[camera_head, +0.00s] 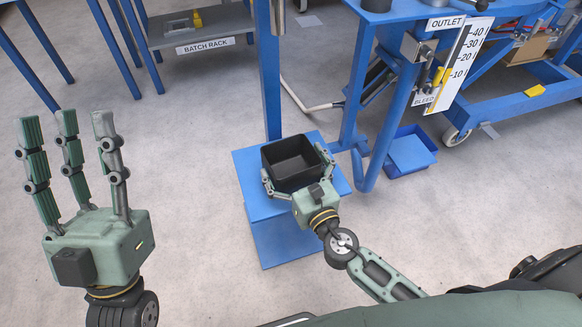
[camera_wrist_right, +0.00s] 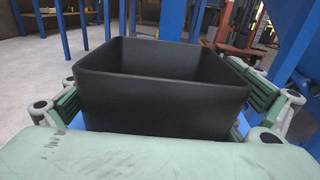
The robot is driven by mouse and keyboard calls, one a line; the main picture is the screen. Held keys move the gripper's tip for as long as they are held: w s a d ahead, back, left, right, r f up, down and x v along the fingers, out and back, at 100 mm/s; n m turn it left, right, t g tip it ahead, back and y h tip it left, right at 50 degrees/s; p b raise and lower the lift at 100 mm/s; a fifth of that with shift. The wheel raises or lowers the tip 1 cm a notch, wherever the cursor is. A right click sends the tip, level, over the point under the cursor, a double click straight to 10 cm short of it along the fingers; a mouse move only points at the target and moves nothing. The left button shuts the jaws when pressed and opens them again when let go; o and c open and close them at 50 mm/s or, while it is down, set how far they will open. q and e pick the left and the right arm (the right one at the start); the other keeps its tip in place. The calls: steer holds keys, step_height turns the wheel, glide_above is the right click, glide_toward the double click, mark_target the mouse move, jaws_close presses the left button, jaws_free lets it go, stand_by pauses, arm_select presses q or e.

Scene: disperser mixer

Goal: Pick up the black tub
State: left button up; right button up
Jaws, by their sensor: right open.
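The black tub (camera_head: 290,165) is square and open-topped and looks empty. It stands upright on a blue pedestal (camera_head: 248,198) in the head view. My right gripper (camera_head: 292,170) is open, with its fingers spread on both sides of the tub. In the right wrist view the tub (camera_wrist_right: 160,100) fills the middle, and green fingers lie along its left and right sides. I cannot tell whether they touch its walls. My left gripper (camera_head: 85,165) is raised at the left of the head view, fingers upward and spread, open and empty, away from the tub.
A blue frame post (camera_head: 268,70) stands right behind the pedestal. A blue machine with an outlet scale (camera_head: 462,60) is at the right, with a blue bin (camera_head: 410,152) on the floor below it. A batch rack (camera_head: 200,30) is at the back left. Floor left of the pedestal is clear.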

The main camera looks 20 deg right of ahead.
steer(key=c, duration=0.9)
steer(key=shift+c, duration=0.5)
steer(key=shift+r, duration=0.1)
